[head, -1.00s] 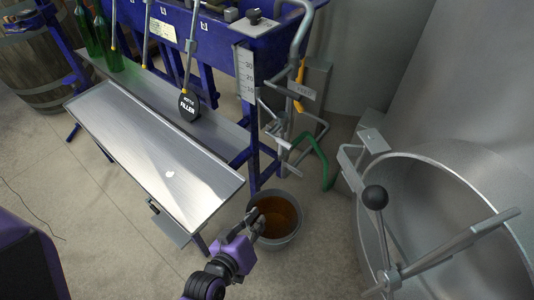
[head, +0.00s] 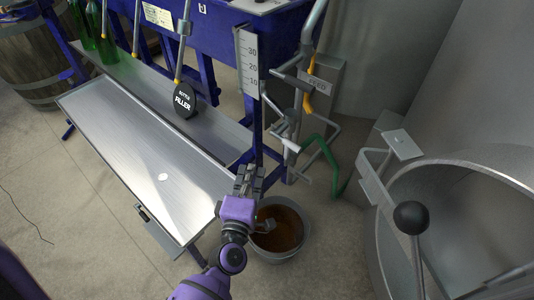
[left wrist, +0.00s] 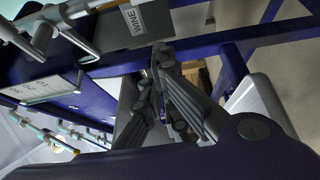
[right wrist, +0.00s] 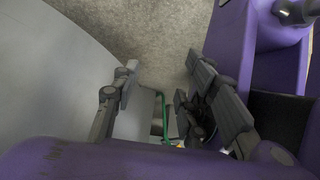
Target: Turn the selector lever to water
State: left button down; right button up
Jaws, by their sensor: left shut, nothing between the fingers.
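Pipework (head: 292,105) with several short handles hangs right of the blue filler frame in the head view. A yellow-orange handle (head: 310,90) hangs in front of a labelled grey box (head: 325,80), and a grey bar (head: 290,80) sticks out leftward beside it. I cannot tell which is the selector lever. A plate reading WINE (left wrist: 130,22) shows in the left wrist view; no water mark is readable. My left gripper (head: 247,180) is shut and empty, below and left of the pipework, apart from it. My right gripper (right wrist: 155,95) is open and empty, outside the head view.
A bucket of brown liquid (head: 280,247) stands on the floor beside my left arm. A steel tray table (head: 150,150) is at left. A big steel vat (head: 385,235) with a black-knobbed lever (head: 410,217) is at right. A green hose (head: 328,160) loops beneath the pipework.

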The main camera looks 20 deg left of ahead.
aim_at(288, 153)
pick_arm(q)
jog(key=w+a, duration=0.2)
jog(key=w, duration=0.8)
jog(key=shift+s+d+b, duration=0.2)
jog(key=shift+d+b, duration=0.05)
jog(key=shift+d, duration=0.8)
jog(key=shift+s+d+b, duration=0.2)
jog(key=shift+d+b, duration=0.05)
jog(key=shift+d, duration=0.75)
pick_arm(e)
jog(key=shift+w+a+f, duration=0.15)
jog(key=shift+w+f, duration=0.2)
jog(key=shift+w, duration=0.2)
pick_arm(q)
jog(key=shift+s+d+m+b, duration=0.1)
jog(key=shift+d+m+b, duration=0.1)
jog(key=shift+m+b, duration=0.15)
pick_arm(e)
jog(key=shift+f, duration=0.35)
